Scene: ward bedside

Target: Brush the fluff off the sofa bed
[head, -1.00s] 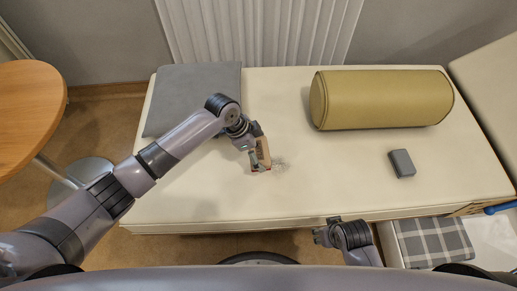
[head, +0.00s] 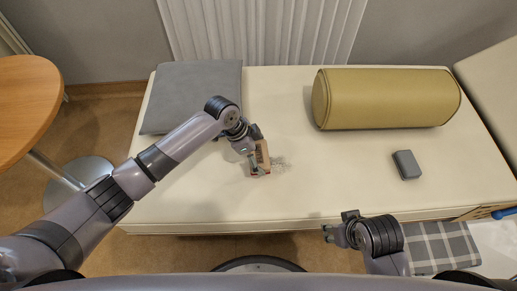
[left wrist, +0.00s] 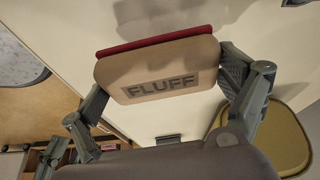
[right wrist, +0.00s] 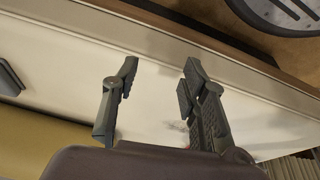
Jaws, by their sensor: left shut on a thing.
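The cream sofa bed (head: 300,195) fills the middle of the head view. A patch of grey fluff (head: 279,164) lies on it, just right of my left gripper (head: 259,170). That gripper is shut on a wooden brush (head: 262,155) with a red edge. In the left wrist view the brush (left wrist: 158,70) is held between both fingers, its face marked "FLUFF". The brush is at or close to the bed surface; contact is unclear. My right gripper (head: 337,231) is near the bed's front edge, and in the right wrist view its fingers (right wrist: 155,85) are apart and empty.
An olive bolster (head: 385,98) lies at the back right of the bed. A grey cushion (head: 190,95) lies at the back left. A small grey block (head: 406,164) sits on the right. A checked cloth (head: 440,245) lies below the front right edge. A round wooden table (head: 25,105) stands left.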

